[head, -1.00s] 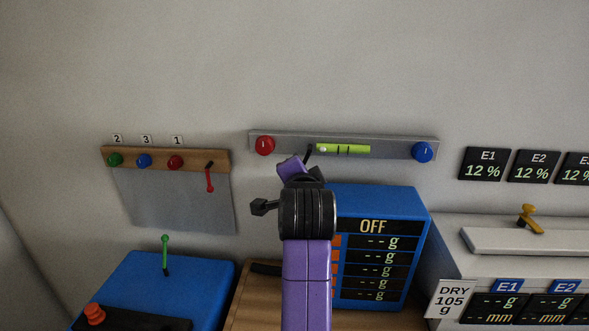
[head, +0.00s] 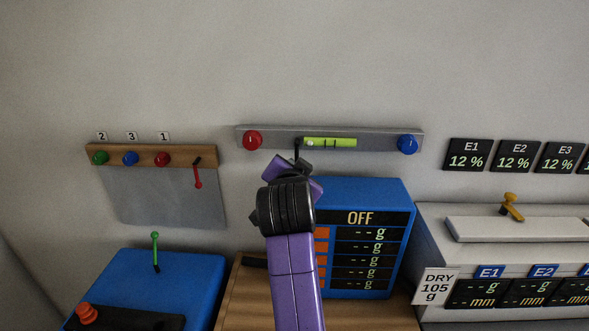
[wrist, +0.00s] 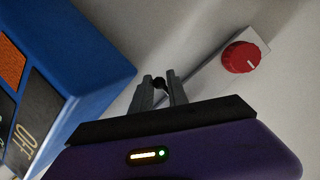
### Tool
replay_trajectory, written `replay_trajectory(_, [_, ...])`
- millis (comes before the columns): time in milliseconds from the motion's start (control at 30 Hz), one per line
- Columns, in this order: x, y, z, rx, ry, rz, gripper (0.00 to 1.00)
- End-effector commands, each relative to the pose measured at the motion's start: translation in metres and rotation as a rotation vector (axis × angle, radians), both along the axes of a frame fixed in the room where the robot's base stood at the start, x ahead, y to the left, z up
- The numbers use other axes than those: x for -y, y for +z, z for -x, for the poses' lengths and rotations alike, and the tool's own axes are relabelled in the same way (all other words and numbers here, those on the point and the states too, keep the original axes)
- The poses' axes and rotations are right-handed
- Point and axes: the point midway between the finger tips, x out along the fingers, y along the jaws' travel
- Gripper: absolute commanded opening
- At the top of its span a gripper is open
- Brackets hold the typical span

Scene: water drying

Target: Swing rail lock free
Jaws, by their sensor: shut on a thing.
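A grey metal rail (head: 376,142) is on the wall, with a red knob (head: 252,140), a green-yellow level vial (head: 330,142) and a blue knob (head: 407,144). A small black lever (head: 297,147) hangs from it, left of the vial; I take it to be the rail lock. My gripper (head: 296,165) is just below the rail, its fingers largely hidden by my wrist. In the wrist view, my gripper (wrist: 162,88) is shut on the lever's dark round end (wrist: 159,82). The red knob (wrist: 241,57) and rail (wrist: 205,55) lie beyond, to the right.
A blue display box (head: 362,195) reading OFF stands close right of my wrist. A wooden rail (head: 180,152) with knobs and a red lever (head: 198,174) is on the left wall. A blue box (head: 190,280) with a green lever stands below it. A grey machine (head: 440,228) is at right.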

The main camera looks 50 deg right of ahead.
Motion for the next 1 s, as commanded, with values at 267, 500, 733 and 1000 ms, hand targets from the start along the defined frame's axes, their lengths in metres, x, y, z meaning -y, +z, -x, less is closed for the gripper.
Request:
replay_trajectory(267, [0.007,0.001,0.006,0.001,-0.019,0.002,0.24])
replay_trajectory(500, [0.005,0.001,0.004,0.003,-0.014,0.002,0.38])
replay_trajectory(733, [0.001,0.002,0.004,0.003,-0.009,0.003,0.38])
replay_trajectory(1000, [-0.027,0.011,0.026,0.005,-0.008,0.004,0.38])
